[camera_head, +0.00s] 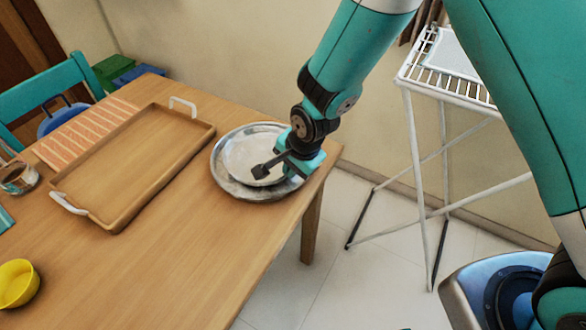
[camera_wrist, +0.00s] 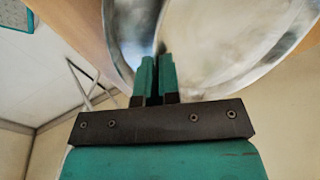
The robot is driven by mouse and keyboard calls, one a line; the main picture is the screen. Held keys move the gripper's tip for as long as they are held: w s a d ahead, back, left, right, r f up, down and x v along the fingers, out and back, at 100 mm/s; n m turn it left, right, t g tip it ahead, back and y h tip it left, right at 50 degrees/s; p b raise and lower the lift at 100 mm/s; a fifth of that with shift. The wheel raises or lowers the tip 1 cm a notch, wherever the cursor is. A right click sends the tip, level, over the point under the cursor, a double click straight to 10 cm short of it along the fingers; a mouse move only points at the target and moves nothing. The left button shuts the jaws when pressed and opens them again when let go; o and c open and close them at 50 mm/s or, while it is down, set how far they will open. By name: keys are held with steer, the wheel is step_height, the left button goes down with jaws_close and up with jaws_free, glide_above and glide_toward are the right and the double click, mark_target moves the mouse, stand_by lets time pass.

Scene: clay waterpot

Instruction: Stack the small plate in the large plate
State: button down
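The large plate (camera_head: 232,187) is a round silver metal dish on the far right corner of the wooden table. The small plate (camera_head: 250,155), paler and shallow, lies within its outline, a little toward the left and back; I cannot tell whether it rests fully on it. My gripper (camera_head: 289,168) is at the right side of the small plate, its fingertips partly hidden there. In the wrist view my gripper (camera_wrist: 156,75) has its teal fingers close together at the rim of the small plate (camera_wrist: 235,40), seemingly shut on it. The large plate (camera_wrist: 122,35) curves behind on the left.
A wooden tray (camera_head: 135,170) with white handles lies left of the plates. A striped placemat (camera_head: 85,130), a glass cup (camera_head: 18,178) and a yellow bowl (camera_head: 17,284) are farther left. A white rack (camera_head: 415,150) stands right of the table. The table's right edge is close to the plates.

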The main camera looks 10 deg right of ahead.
steer(key=shift+f, duration=0.4)
steer(key=shift+f, duration=0.3)
steer(key=c, duration=1.3)
jaws_free()
steer(key=shift+r, duration=0.1)
